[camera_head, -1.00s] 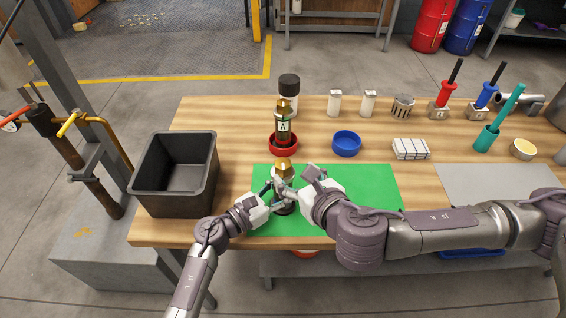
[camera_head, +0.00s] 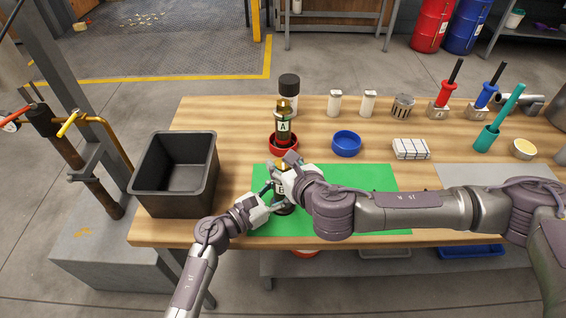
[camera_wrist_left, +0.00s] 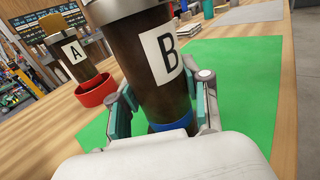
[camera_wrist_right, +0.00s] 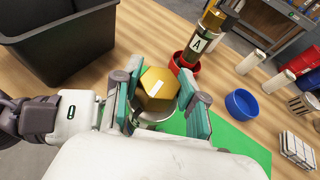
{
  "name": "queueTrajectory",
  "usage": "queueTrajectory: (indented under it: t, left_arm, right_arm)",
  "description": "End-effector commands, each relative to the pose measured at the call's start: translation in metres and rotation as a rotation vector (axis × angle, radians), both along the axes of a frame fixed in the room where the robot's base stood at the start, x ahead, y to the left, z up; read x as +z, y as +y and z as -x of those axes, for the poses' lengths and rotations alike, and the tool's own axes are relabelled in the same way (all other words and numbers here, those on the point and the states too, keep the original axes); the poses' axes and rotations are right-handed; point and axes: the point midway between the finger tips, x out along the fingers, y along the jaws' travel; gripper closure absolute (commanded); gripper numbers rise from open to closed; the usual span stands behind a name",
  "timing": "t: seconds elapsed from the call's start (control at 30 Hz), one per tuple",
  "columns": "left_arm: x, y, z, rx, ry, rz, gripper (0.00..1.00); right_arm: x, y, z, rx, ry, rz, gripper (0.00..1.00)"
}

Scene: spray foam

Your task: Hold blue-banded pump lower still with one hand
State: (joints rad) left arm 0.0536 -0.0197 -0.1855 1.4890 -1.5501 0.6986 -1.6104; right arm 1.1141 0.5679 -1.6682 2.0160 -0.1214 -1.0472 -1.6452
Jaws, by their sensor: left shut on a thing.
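The blue-banded pump (camera_head: 280,191), a dark brown cylinder labelled B, stands upright on the green mat (camera_head: 350,205). In the left wrist view its body (camera_wrist_left: 150,75) and the blue band (camera_wrist_left: 171,127) at its foot show. My left gripper (camera_wrist_left: 165,95) is shut on the lower body, just above the band. My right gripper (camera_wrist_right: 164,95) is at the pump's top, its open fingers on either side of the brass hex cap (camera_wrist_right: 158,88), with a gap at the right finger. In the head view the right hand hides most of the pump's top.
Pump A (camera_head: 283,125) stands in a red dish (camera_head: 283,147) behind. A black bin (camera_head: 178,180) is at the left. A blue bowl (camera_head: 346,144) and a folded cloth (camera_head: 411,149) lie behind the mat. The mat's right part is free.

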Motion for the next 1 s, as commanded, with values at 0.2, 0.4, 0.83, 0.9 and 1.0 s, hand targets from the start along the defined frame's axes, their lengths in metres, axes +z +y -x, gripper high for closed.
queueTrajectory:
  t: [0.2, 0.4, 0.83, 0.9, 1.0]
  left_arm:
    - [0.0004, -0.0005, 0.0001, -0.001, 0.000, 0.001, 1.00]
    - [0.0004, -0.0003, 0.0001, -0.001, 0.000, 0.001, 1.00]
    - [0.0004, -0.0003, 0.0001, -0.001, 0.000, 0.001, 1.00]
    - [0.0004, -0.0003, 0.0001, -0.001, 0.000, 0.001, 1.00]
    - [0.0004, -0.0002, 0.0001, -0.001, -0.001, 0.001, 1.00]
  right_arm:
    - [-0.0001, -0.0003, -0.0001, -0.003, 0.000, 0.000, 0.93]
    - [-0.0009, 0.0015, 0.0010, -0.095, 0.002, -0.002, 0.94]
    - [-0.0001, -0.0001, 0.0001, -0.149, 0.000, 0.000, 0.55]
    - [-0.0001, -0.0001, 0.0001, -0.149, 0.000, 0.000, 0.44]
    - [0.0000, -0.0001, 0.0000, -0.149, 0.000, 0.000, 0.32]
